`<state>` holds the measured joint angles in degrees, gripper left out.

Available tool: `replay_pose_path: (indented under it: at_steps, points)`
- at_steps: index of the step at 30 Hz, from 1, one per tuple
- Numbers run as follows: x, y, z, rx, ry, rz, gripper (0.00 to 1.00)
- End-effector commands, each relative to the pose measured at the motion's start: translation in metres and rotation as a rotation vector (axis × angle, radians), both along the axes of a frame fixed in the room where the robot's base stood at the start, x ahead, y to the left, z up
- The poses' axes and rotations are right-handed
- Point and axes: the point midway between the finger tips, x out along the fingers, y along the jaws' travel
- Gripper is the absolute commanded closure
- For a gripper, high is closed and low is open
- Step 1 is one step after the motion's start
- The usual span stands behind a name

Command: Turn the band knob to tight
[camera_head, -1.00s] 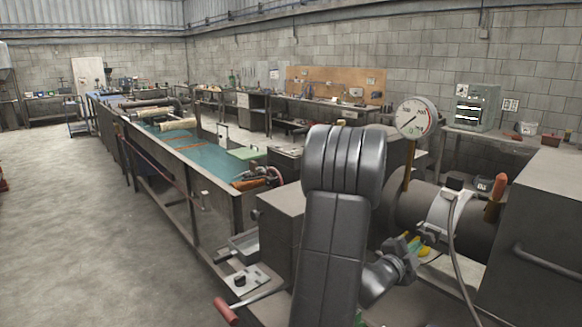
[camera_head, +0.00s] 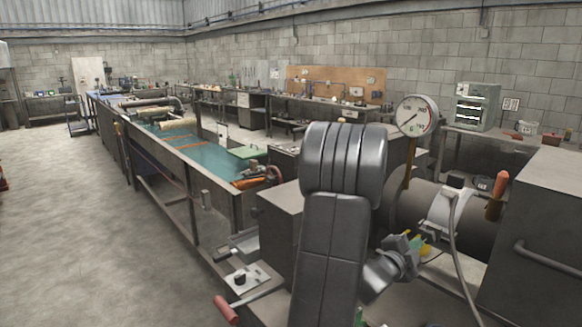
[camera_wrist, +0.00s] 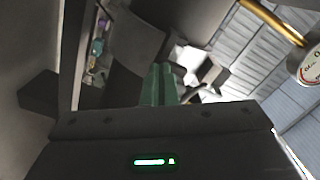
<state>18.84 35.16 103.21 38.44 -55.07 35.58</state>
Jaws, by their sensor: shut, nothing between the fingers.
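A pale band (camera_head: 440,210) wraps the dark horizontal tube (camera_head: 475,230) at the right of the head view. A dark block (camera_head: 456,181) sits on top of the band, and a grey cable hangs from it. I cannot make out which part is the band knob. My gripper (camera_head: 417,243) is just left of and below the band, partly hidden by its own wrist. In the wrist view its green fingers (camera_wrist: 160,82) are together with nothing between them. Pale angular parts (camera_wrist: 205,70) lie beyond and right of the fingertips; I cannot tell contact.
A round gauge (camera_head: 416,116) stands on a brass stem above the tube. An orange-handled lever (camera_head: 499,186) rises right of the band. A large grey cabinet (camera_head: 550,220) closes off the right side. A small panel with a black knob (camera_head: 240,279) and a red-handled lever (camera_head: 226,310) are lower left.

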Motion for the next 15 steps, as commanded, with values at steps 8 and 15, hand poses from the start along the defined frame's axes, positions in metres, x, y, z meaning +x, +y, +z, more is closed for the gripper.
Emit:
replay_pose_path:
  at_steps: [8, 15]
  points:
    - [0.0019, 0.0011, 0.0030, -0.003, -0.005, -0.001, 1.00]
    - [0.0035, 0.0026, 0.0058, -0.003, -0.005, -0.003, 1.00]
